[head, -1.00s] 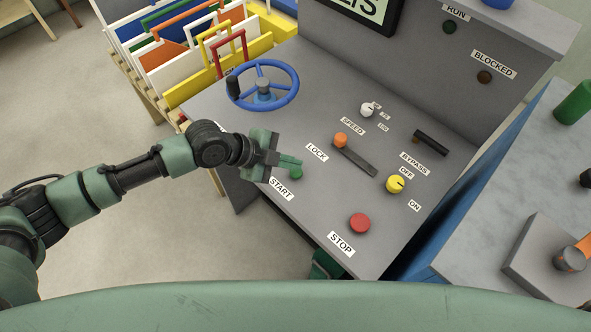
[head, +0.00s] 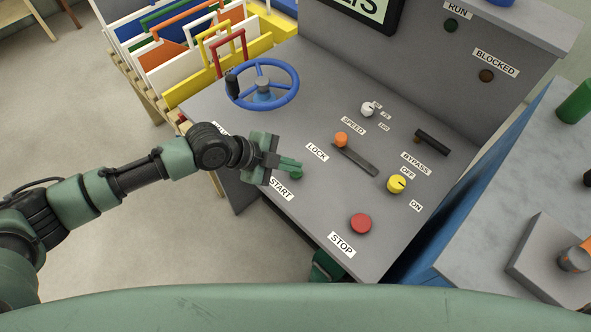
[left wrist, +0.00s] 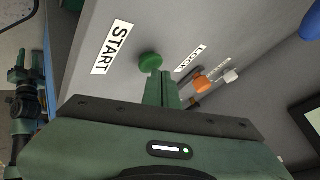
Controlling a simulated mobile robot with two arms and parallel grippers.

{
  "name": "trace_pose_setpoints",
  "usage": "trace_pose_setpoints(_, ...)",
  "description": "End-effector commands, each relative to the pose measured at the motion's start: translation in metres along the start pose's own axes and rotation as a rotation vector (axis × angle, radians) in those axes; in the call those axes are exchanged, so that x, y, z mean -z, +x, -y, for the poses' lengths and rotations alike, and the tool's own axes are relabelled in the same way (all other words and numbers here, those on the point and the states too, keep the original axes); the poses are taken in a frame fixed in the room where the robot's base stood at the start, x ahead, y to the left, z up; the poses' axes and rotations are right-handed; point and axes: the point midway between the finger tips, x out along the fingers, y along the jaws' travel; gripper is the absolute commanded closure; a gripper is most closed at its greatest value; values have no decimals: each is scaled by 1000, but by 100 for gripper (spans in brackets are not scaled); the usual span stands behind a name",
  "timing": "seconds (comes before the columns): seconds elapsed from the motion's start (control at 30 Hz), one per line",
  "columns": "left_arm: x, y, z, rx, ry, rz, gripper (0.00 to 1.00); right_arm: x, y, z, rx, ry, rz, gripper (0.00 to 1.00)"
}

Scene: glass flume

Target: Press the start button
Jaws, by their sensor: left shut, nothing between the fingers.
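The green start button (head: 296,175) sits on the grey console beside the START label (head: 280,189). My left gripper (head: 291,164) is shut and empty, with its green fingertips right over or beside the button in the head view. In the left wrist view the button (left wrist: 150,62) shows just beyond the fingertips (left wrist: 162,76), and I cannot tell whether they touch it. Part of the button is hidden by the fingers in the head view.
The console (head: 300,220) also carries a red stop button (head: 361,223), a yellow knob (head: 396,184), an orange lever knob (head: 341,139), a white speed knob (head: 367,108), a black bypass handle (head: 431,142) and a blue handwheel (head: 262,84). A marble-topped bench (head: 500,180) stands at right.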

Motion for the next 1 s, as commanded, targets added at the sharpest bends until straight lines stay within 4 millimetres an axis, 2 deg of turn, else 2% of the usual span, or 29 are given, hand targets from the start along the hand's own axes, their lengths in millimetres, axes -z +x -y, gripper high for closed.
trace_pose_setpoints(0.57, -3, 4, -3, 0, 0, 0, 100, -1, 4, -2, -2, -1, 0, 64)
trace_pose_setpoints(1.0, 7, -10, 7, -1, 0, 1, 100, 1, -11, -2, -2, -1, 0, 64)
